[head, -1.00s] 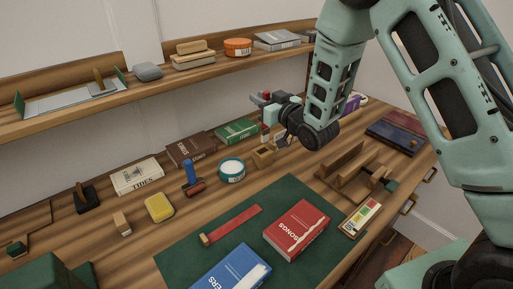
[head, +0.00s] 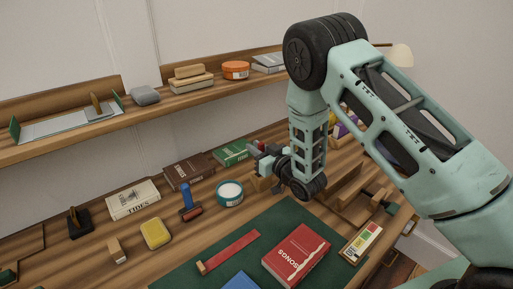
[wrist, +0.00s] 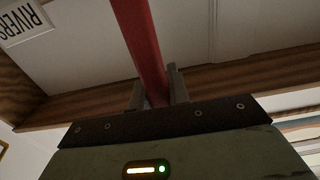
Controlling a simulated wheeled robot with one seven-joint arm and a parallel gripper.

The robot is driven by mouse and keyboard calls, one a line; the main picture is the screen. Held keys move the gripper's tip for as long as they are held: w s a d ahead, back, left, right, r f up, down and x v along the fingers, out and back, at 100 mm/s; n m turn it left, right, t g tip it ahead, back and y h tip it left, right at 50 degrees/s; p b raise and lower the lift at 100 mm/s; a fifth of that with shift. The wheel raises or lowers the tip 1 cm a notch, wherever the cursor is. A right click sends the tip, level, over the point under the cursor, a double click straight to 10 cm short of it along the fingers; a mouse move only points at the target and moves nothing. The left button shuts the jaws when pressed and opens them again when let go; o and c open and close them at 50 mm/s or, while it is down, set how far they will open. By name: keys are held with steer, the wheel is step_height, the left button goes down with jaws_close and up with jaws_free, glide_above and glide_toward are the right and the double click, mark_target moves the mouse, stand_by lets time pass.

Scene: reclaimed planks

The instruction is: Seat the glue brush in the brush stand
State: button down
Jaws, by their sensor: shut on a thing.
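My gripper (head: 256,152) is shut on a red handle, which I take to be the glue brush; the handle (wrist: 143,45) runs up between the two fingers in the wrist view (wrist: 157,90). The brush's bristle end cannot be made out. A small light wooden block (head: 261,184), which looks like the brush stand, sits on the bench just below my gripper in the head view, partly hidden by my wrist. The gripper appears above it and apart from it.
A teal-rimmed tin (head: 229,193), a blue-handled roller (head: 188,203) and the green book (head: 231,152) stand near the block. A wooden press-like frame (head: 350,190) is to the right. The red book (head: 296,254) lies on the green mat (head: 200,267). A shelf (head: 150,110) runs behind.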

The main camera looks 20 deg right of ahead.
steer(key=shift+f, duration=0.1)
steer(key=shift+f+b, duration=0.15)
steer(key=shift+b, duration=0.15)
steer(key=c, duration=1.3)
jaws_free()
steer(key=shift+c, duration=0.2)
